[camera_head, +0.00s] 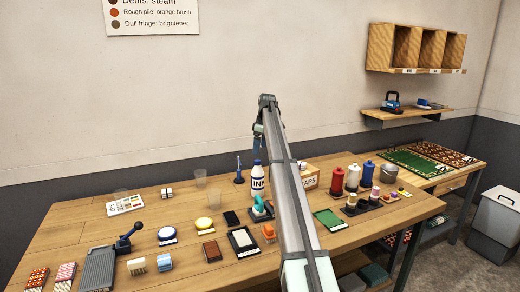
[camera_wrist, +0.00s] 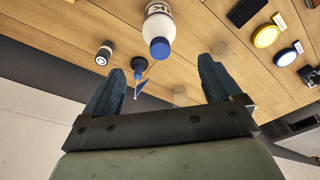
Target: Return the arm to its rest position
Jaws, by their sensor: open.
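My arm reaches up across the middle of the head view, raised above the wooden workbench (camera_head: 75,232). My gripper (camera_head: 257,146) is at its far end, above the bench's back part and partly hidden by the arm. In the wrist view my gripper (camera_wrist: 160,88) has its two dark blue fingers spread wide apart, with nothing held between them. The white bottle with a blue cap (camera_wrist: 159,28) shows beyond the fingers, apart from them. It stands on the bench in the head view (camera_head: 258,184). A small blue tool on a dark base (camera_wrist: 139,70) shows beyond the gap between the fingers.
A wall shelf (camera_head: 405,114) and cubbyholes (camera_head: 381,46) are at right. The air left of my arm is clear.

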